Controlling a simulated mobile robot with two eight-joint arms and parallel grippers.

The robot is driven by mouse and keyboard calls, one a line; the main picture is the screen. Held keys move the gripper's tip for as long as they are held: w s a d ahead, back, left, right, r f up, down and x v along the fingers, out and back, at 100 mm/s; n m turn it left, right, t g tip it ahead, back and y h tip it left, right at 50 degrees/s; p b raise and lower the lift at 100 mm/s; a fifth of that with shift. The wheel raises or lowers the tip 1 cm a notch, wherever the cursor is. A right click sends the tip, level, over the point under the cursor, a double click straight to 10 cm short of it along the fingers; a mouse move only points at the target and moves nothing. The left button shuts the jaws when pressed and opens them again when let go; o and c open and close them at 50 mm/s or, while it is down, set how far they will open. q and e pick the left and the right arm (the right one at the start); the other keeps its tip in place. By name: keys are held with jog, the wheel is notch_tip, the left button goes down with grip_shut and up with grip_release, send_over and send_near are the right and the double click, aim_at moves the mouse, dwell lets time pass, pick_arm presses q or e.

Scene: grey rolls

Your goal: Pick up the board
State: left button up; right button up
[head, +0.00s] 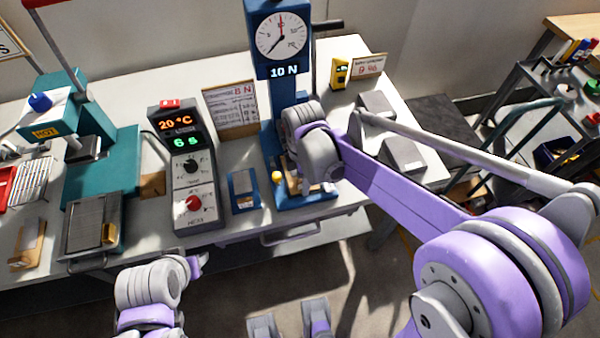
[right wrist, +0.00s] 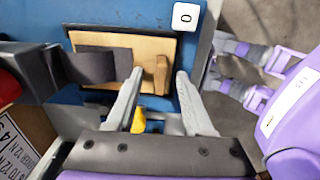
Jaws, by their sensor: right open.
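The board is a light wooden plate (right wrist: 150,47) with a dark grey strip across it and a small upright wooden block near its right end. It lies on the blue base of the gauge stand. My right gripper (right wrist: 160,76) is open over it, one finger on each side of the block, with gaps still showing. In the head view my right wrist (head: 318,160) hides most of the board. My left arm (head: 150,285) is low at the front left; its fingers cannot be made out clearly.
The blue gauge stand (head: 281,50) reads 10 N. A control box (head: 187,165) and a small blue tray (head: 244,203) stand to its left. Further left are a teal press (head: 100,165), a hot plate and another wooden board (head: 27,245). Grey blocks (head: 402,155) lie at right.

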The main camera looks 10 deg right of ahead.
jog(key=shift+f, duration=0.15)
grip_shut()
dwell(0.4)
